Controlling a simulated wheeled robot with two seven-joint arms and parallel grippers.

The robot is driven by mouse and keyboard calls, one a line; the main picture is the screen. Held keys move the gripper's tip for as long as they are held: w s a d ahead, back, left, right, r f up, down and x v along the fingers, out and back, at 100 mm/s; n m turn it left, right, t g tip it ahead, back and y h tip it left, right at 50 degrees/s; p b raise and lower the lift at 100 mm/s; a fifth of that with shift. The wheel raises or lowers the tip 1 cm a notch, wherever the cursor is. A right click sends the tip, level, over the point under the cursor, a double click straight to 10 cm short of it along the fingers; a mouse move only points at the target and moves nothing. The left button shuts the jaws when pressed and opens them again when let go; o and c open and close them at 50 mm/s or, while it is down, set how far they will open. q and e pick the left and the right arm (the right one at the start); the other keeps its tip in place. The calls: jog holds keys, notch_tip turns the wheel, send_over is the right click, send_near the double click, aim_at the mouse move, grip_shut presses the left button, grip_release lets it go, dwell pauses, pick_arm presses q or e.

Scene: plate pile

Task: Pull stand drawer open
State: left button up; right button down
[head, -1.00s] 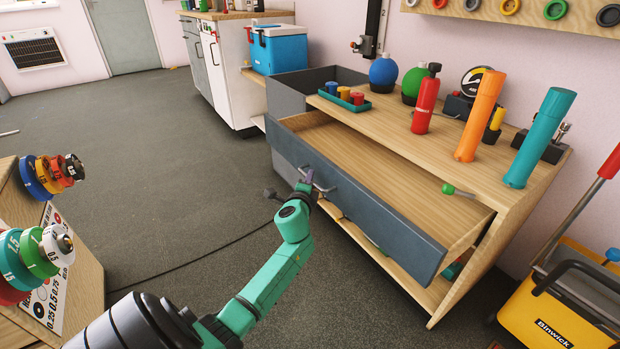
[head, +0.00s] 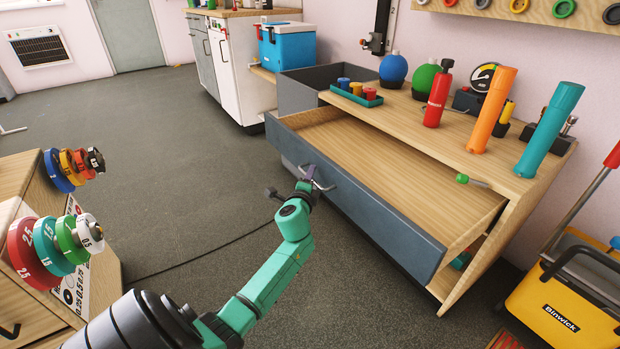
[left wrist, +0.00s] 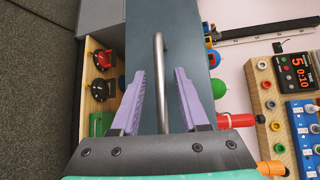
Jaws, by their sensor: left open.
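The wooden stand (head: 525,180) is at the right in the head view. Its wide drawer with a blue-grey front (head: 385,215) is pulled out, with a bare wooden inside. A metal bar handle (head: 322,177) is on the drawer front. My left gripper (head: 307,178) is at this handle. In the left wrist view the open purple fingers (left wrist: 160,100) stand on both sides of the handle bar (left wrist: 160,80), with gaps between them and the bar. My right gripper is not in view.
On the stand top are a green tray (head: 350,95) with small weights, a red extinguisher-like bottle (head: 438,95), and orange (head: 492,110) and teal (head: 548,130) cylinders. A yellow bucket (head: 560,305) stands at the right. A wooden cabinet with weight discs (head: 25,190) is at the left.

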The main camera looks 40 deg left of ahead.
pick_arm(q)
jog(key=shift+s+d+r, duration=0.1)
jog(key=shift+s+d, duration=0.1)
jog(key=shift+s, duration=0.15)
jog(key=p+v, duration=0.2)
jog(key=v, duration=1.1)
jog(key=shift+s+p, duration=0.3)
jog(key=shift+p, duration=0.1)
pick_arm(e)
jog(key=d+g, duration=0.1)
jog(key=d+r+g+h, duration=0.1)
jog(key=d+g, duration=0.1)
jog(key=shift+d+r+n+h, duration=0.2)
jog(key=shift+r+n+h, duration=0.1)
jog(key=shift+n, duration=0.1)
pick_arm(q)
jog(key=shift+d, duration=0.1)
